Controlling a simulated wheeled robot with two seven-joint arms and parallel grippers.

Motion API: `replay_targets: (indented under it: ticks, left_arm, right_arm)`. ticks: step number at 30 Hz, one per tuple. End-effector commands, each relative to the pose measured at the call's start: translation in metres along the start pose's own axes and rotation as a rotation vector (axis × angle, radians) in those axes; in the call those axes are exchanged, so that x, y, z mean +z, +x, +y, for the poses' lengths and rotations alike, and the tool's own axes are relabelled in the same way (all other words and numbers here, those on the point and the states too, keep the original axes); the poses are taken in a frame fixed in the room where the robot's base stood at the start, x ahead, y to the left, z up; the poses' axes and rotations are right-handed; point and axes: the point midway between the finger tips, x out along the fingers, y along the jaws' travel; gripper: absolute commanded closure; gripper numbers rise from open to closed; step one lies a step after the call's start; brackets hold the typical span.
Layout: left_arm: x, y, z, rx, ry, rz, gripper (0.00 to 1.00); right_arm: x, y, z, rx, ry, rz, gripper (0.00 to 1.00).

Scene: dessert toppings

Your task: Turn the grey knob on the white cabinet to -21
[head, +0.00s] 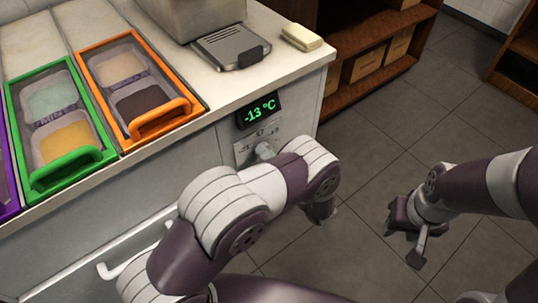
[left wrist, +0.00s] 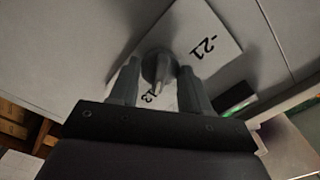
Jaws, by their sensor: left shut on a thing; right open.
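The grey knob (left wrist: 158,62) sits on a white dial plate (left wrist: 212,30) on the cabinet front. In the left wrist view, the fingers of my left gripper (left wrist: 159,74) stand on both sides of the knob, shut on it. The plate's "-21" mark is at upper right, and a mark partly covered by a finger is below the knob. My left arm hides most of the gripper there. My right gripper (head: 405,240) is open and empty, above the floor.
A green-framed bin (head: 62,180) and an orange-framed bin (head: 160,122) with toppings are set in the counter top. A grey scale-like device (head: 230,48) and a pale block (head: 301,37) lie behind. A wooden shelf (head: 375,70) stands beyond. Tiled floor is clear at right.

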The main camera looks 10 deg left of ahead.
Motion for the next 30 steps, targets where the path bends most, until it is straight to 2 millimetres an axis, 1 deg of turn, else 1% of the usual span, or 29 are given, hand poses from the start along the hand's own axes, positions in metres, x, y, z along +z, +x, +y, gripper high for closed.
replay_targets:
  ticks: [8,30]
  left_arm:
    - [0.0001,-0.0002,0.0001,0.001,-0.145,0.000,0.83]
    - [0.0005,-0.0004,0.0007,0.001,-0.839,-0.001,0.83]
  right_arm:
    - [-0.0002,-0.0013,0.0000,0.000,0.000,0.000,0.57]
    - [-0.0001,-0.0006,0.0000,0.000,0.000,0.000,0.57]
